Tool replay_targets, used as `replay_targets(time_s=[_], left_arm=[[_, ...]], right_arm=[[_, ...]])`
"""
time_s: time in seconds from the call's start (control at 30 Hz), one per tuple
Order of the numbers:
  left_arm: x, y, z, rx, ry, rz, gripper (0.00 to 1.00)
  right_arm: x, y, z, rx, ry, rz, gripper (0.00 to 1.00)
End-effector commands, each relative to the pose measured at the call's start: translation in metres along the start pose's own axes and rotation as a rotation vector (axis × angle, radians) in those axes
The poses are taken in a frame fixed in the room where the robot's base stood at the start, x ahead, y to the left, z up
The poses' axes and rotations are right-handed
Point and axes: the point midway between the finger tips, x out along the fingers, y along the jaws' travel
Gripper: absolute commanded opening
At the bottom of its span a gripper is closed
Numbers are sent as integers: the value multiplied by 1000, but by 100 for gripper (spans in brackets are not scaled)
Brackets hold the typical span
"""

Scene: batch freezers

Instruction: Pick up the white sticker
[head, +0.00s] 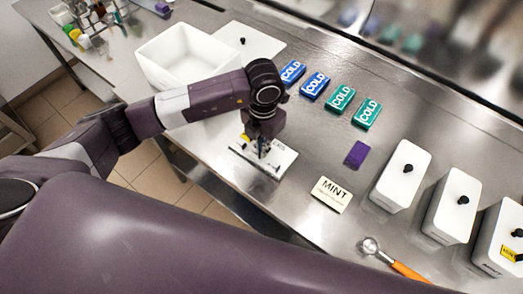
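A flat white piece (272,164) with dark marks and a small yellow patch lies on the steel counter. My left gripper (262,152) points down right over it and hides part of it. I cannot tell whether the fingertips touch it, or whether they are open or shut. A cream-white card (331,195) printed "MINT" lies flat to the right, apart from the gripper. I cannot tell for sure which of these is the white sticker. My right gripper is not in view.
Blue (314,86) and green (367,113) "COLD" packs lie behind. A purple block (356,154) is nearby. Several lidded white tubs (401,175) stand at the right. An orange-handled scoop (371,247) lies at the front edge. An open white bin (170,57) stands at the back left.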

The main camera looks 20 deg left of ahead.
Motion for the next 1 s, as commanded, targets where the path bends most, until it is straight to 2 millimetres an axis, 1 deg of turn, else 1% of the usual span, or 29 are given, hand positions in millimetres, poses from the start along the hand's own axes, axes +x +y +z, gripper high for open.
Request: replay_targets(time_s=[0.17, 0.27, 0.5, 0.6, 0.7, 0.8, 1.0], left_arm=[[-30, 1, 2, 2, -7, 1, 0], [-57, 1, 2, 2, -9, 2, 0], [-134, 2, 2, 1, -9, 4, 0], [-154, 3, 1, 0, -5, 5, 0], [-168, 2, 1, 0, -5, 4, 0], [-178, 2, 0, 0, -2, 3, 0], [-190, 2, 0, -1, -1, 2, 0]], right_arm=[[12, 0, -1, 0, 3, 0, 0], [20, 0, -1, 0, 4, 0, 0], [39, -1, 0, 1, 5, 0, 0], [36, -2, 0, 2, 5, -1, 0], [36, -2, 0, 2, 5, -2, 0], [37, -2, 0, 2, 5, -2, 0], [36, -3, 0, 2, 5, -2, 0]])
